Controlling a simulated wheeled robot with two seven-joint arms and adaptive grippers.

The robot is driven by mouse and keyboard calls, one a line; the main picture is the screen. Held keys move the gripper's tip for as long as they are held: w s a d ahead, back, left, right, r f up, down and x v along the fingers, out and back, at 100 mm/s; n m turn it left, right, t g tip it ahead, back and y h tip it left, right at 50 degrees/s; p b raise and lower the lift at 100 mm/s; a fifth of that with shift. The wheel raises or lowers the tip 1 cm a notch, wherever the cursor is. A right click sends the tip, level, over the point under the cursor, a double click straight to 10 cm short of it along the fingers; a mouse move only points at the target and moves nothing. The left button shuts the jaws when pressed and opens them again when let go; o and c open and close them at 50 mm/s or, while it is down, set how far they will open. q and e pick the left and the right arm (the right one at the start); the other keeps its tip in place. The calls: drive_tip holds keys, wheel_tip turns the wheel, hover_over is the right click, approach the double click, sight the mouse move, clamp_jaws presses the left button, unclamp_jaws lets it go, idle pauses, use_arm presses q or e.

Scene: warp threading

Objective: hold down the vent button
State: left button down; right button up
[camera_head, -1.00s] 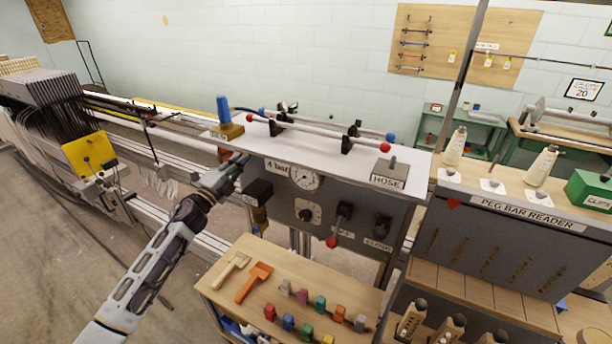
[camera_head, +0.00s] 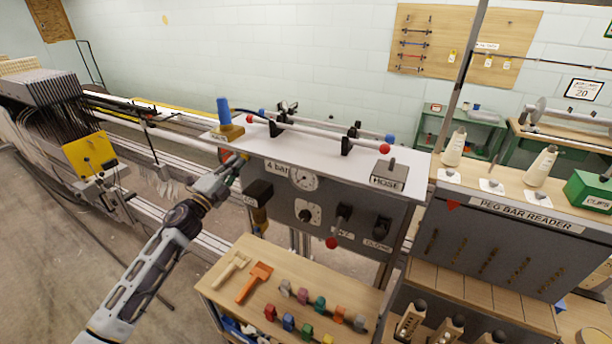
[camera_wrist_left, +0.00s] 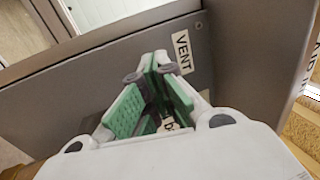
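The grey air cabinet (camera_head: 285,190) carries a gauge (camera_head: 304,177) marked 4 bar. My left gripper (camera_head: 238,160) is at the cabinet's left end. In the left wrist view its green-padded fingers (camera_wrist_left: 156,62) converge to a narrow tip and look shut, with nothing seen held. The tips are close to the grey panel (camera_wrist_left: 235,50), just left of the VENT label (camera_wrist_left: 182,52). The vent button itself cannot be made out; the fingers cover that area. Contact between tips and button cannot be told. My right gripper is out of view.
A black box (camera_head: 258,193) juts from the cabinet front close to my left gripper. A wooden bench (camera_head: 217,283) with mallets and coloured pieces is below. Loom rails run behind on the left.

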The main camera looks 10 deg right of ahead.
use_arm(q)
drive_tip(key=shift+r+p+v, duration=0.1)
drive_tip(key=shift+r+v, duration=0.1)
drive_tip(key=shift+v, duration=0.65)
drive_tip(key=shift+r+p+v, duration=0.15)
drive_tip(key=shift+r+v, duration=0.05)
drive_tip(key=shift+v, duration=0.6)
drive_tip(key=shift+r+p+v, duration=0.1)
drive_tip(key=shift+r+v, duration=0.1)
drive_tip(key=shift+v, duration=0.65)
drive_tip(key=shift+s, duration=0.1)
